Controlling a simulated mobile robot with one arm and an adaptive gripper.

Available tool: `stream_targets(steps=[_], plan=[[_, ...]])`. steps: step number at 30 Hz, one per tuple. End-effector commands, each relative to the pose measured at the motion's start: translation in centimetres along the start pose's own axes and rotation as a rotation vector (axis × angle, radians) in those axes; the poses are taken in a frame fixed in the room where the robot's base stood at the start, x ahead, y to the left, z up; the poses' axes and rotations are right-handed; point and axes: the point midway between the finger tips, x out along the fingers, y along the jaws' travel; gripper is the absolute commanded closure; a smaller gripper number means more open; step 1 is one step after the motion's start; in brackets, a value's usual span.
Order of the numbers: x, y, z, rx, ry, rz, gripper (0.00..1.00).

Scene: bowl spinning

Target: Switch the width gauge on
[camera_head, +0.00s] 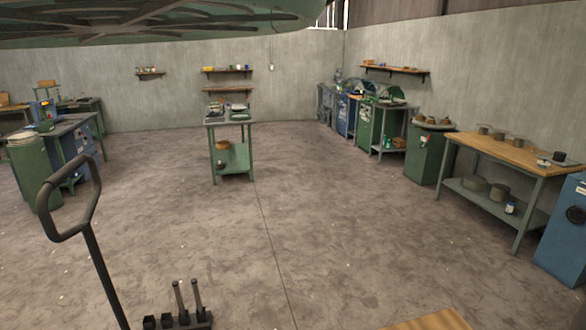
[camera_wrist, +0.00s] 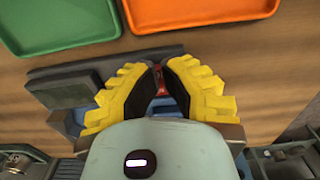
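In the wrist view a dark grey device with a flat, screen-like panel (camera_wrist: 75,93) and blue parts lies on a wooden surface; it looks like the width gauge. The panel is dark, and I see no reading on it. My gripper (camera_wrist: 163,68) has yellow ribbed fingers with black inner pads and is over the device's right part. The fingertips are close together, with a narrow gap. A small red part (camera_wrist: 161,82) shows between them; I cannot tell whether they touch it. The fingers hide much of the device. The head view shows neither gripper nor gauge clearly.
In the wrist view a green tray (camera_wrist: 58,48) and an orange tray (camera_wrist: 195,23) lie just beyond the device. In the head view a wooden-topped bench (camera_head: 520,157) stands right and a small green table (camera_head: 247,170) mid-room. The middle floor is open; a black looped handle (camera_head: 93,240) stands front left.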

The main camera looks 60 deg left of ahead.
Motion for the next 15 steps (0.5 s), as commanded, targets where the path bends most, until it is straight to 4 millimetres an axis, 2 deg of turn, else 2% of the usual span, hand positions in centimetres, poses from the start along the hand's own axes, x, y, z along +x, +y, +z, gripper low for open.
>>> stream_targets(steps=[5,15], plan=[[-0.2,0.1,-0.2,0.002,0.004,0.0,1.0],[-2.8,0.0,-0.2,0.002,0.004,-0.002,1.0]])
